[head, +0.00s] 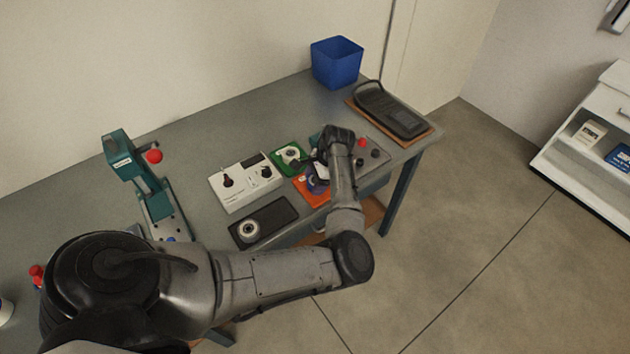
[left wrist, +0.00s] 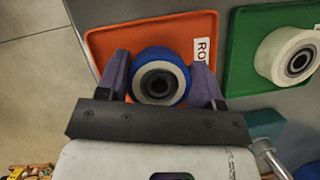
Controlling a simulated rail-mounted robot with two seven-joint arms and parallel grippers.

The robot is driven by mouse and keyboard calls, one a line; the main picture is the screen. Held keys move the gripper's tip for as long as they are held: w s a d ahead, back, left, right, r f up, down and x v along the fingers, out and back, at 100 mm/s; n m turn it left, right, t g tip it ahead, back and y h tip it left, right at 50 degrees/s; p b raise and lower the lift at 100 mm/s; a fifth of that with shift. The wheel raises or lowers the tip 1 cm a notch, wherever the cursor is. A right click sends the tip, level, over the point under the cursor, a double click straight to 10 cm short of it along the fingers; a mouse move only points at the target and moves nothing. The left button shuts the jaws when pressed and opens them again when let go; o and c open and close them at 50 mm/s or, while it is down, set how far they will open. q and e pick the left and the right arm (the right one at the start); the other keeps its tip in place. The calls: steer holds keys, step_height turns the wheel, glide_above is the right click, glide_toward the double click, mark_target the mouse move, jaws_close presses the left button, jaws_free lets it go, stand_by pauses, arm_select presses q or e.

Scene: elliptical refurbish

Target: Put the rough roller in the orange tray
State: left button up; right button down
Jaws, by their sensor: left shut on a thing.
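My left gripper (left wrist: 162,85) is shut on a roller (left wrist: 182,77) with a blue rim, a pale ring and a dark hub. In the left wrist view the roller sits between the two purple fingers, over the orange tray (left wrist: 112,37). A white label starting with "RO" lies on that tray. I cannot tell whether the roller touches the tray floor. In the head view my left gripper (head: 319,174) covers part of the orange tray (head: 317,199). My right gripper is not in view.
A green tray (head: 280,150) holding a white roller (left wrist: 285,55) lies beside the orange one. A dark tray (head: 272,218) with a roller, a white control box (head: 238,190), a teal press (head: 122,160) and a blue bin (head: 336,64) stand on the bench.

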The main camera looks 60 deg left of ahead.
arm_select(q)
steer(key=shift+f, duration=0.25)
steer(key=shift+s+f+p, duration=0.1)
steer(key=shift+f+p, duration=0.25)
steer(key=shift+f, duration=0.2)
steer(key=o, duration=0.9)
steer(key=shift+d+f, duration=0.1)
steer(key=shift+f, duration=0.05)
steer(key=shift+o, duration=0.2)
steer(key=shift+r+b, duration=0.35)
steer(key=shift+b, duration=0.3)
steer(key=shift+o, duration=0.6)
steer(key=p+v, duration=0.2)
steer(key=v, duration=1)
steer(key=shift+r, duration=0.65)
